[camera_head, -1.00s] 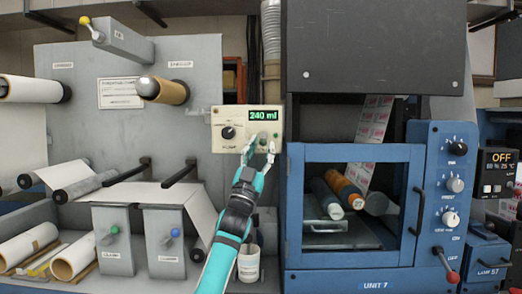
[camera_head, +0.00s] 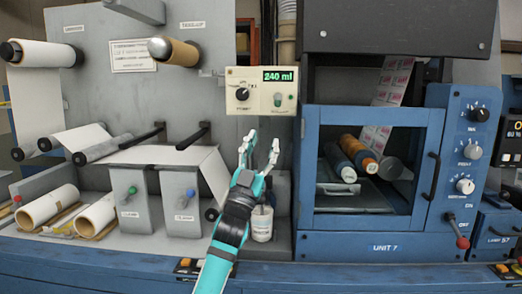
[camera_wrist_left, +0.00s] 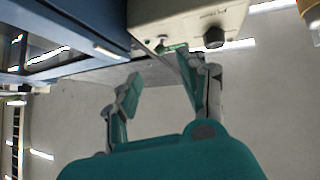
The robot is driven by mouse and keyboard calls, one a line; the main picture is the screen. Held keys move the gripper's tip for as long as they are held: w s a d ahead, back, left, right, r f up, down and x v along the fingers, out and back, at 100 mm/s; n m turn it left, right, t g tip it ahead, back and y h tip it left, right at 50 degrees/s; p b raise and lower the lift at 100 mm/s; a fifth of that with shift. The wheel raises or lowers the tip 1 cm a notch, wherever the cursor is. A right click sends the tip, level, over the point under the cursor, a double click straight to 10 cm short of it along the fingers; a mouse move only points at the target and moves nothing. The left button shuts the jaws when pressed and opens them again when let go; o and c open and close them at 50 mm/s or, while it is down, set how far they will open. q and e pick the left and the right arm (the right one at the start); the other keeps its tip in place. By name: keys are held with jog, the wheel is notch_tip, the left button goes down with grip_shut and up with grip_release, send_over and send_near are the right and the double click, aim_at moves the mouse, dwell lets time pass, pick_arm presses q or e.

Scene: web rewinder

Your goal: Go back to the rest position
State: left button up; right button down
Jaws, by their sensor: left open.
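My left gripper (camera_head: 260,150) is open and empty in the head view. It is just below the cream control box (camera_head: 262,91), apart from it, with fingers pointing up. The box has a green display reading 240 ml, a black knob and a green button. The left wrist view shows the open fingers (camera_wrist_left: 160,90) too, with the box (camera_wrist_left: 190,20) above them at the top. My right gripper is not in view.
The blue UNIT 7 cabinet (camera_head: 372,245) stands to the right, rollers behind its window. The grey rewinder panel (camera_head: 120,60) with rolls is to the left. A white container (camera_head: 262,224) stands behind my left forearm. Clamp boxes (camera_head: 180,205) are left of it.

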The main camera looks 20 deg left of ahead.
pick_arm(q)
jog(key=shift+s+f, duration=0.4)
